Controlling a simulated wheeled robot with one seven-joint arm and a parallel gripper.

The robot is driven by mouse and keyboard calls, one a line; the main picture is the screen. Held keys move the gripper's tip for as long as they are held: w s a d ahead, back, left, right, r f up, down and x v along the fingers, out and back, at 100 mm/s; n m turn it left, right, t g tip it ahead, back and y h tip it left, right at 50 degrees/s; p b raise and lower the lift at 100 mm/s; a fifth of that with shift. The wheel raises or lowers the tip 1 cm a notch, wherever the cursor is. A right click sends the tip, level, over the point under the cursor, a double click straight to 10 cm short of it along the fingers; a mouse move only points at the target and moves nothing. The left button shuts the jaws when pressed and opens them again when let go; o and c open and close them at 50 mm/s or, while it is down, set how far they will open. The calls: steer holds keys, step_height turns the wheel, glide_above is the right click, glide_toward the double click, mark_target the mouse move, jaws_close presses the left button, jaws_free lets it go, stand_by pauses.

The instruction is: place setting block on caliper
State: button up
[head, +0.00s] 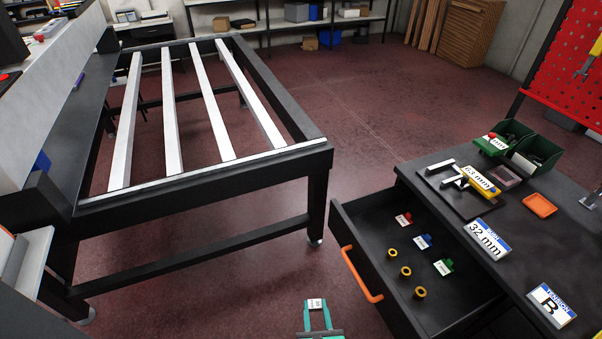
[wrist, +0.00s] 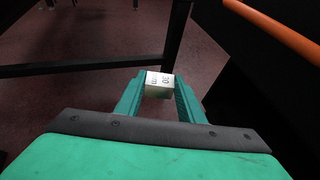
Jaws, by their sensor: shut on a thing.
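My gripper (head: 317,316) is at the bottom of the head view, left of the open drawer. It is shut on a small white block (head: 315,304) with dark markings. In the wrist view the block (wrist: 159,84) sits between the teal fingertips, with partly legible characters on its faces. The caliper (head: 481,186) lies on a dark board (head: 463,205) on the workbench at right, with silver jaws and a yellow part. A label on it reads 63 mm. The block is well apart from the caliper.
An open drawer (head: 385,221) with an orange handle (head: 361,273) holds red, blue and green tagged pieces and three yellow rings. The bench bears a 32 mm sign (head: 487,240), a TENSION B sign (head: 552,305), an orange tray (head: 539,205) and green bins (head: 535,151). A slatted table frame (head: 205,182) stands left.

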steer(key=w+a+f+h, duration=0.1)
steer(key=w+a+f, duration=0.1)
steer(key=a+f, duration=0.2)
step_height(320, 180, down, 3)
steer(key=shift+w+a+r+m, duration=0.2)
steer(key=shift+w+m, duration=0.1)
steer(key=shift+m, duration=0.1)
steer(key=shift+a, duration=0.1)
steer(key=shift+w+r, duration=0.7)
